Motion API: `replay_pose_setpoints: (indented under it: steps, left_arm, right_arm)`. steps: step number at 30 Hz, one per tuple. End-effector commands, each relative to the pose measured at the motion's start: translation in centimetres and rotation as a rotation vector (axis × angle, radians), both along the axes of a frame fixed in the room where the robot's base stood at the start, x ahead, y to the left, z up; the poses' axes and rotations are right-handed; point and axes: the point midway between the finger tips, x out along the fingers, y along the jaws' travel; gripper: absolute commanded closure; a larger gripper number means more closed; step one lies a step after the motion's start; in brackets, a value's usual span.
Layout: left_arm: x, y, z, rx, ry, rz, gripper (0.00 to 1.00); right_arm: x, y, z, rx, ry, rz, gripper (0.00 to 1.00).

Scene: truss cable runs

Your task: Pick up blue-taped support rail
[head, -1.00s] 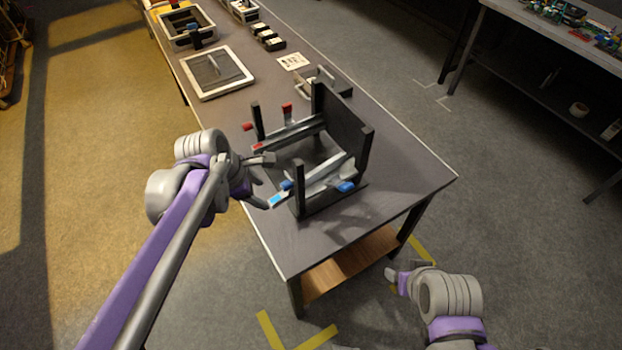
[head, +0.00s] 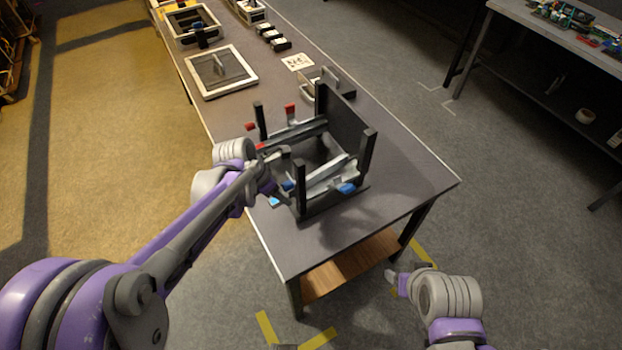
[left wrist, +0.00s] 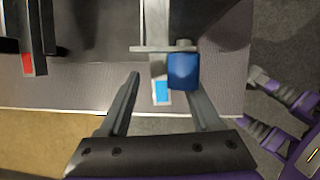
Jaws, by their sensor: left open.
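The blue-taped support rail (head: 328,176) is a light grey bar lying across the near side of a dark frame (head: 350,125) on the table. It has light blue tape (left wrist: 162,92) on its end and a blue block (left wrist: 183,70) beside it. My left gripper (head: 282,170) is at the rail's left end. In the left wrist view my left gripper (left wrist: 160,78) is open, its fingers on either side of the taped end, with no clear grip on it. My right gripper (head: 392,278) hangs low beyond the table's near edge, its jaws too small to judge.
A second rail with red marks (head: 290,133) lies across the frame's far side. Dark upright posts rise at the frame's corners. A framed panel (head: 221,72), a card (head: 298,62) and small dark boxes (head: 273,37) lie farther back. The table's near right corner is bare.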

Motion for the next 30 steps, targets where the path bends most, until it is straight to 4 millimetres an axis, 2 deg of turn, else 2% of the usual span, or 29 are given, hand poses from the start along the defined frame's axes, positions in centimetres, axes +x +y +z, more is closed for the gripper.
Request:
replay_pose_setpoints:
  steps: [3, 11, 22, 30]
  left_arm:
    - [0.31, -0.32, -1.19, 0.0, 0.0, -0.001, 0.35]
    - [0.34, -0.39, -1.41, 0.0, 0.0, 0.0, 0.35]
    - [0.33, -0.39, -1.39, 0.0, 0.0, 0.0, 1.0]
    - [0.34, -0.39, -1.35, -0.001, -0.001, 0.0, 1.0]
  right_arm:
    - [-0.03, 0.0, -0.12, 0.0, 0.001, 0.0, 0.35]
    - [-0.03, 0.0, -0.12, 0.0, 0.001, 0.0, 0.35]
    - [-0.03, 0.0, -0.12, 0.0, 0.001, 0.0, 0.35]
    - [-0.04, 0.0, -0.11, 0.0, 0.001, 0.0, 0.35]
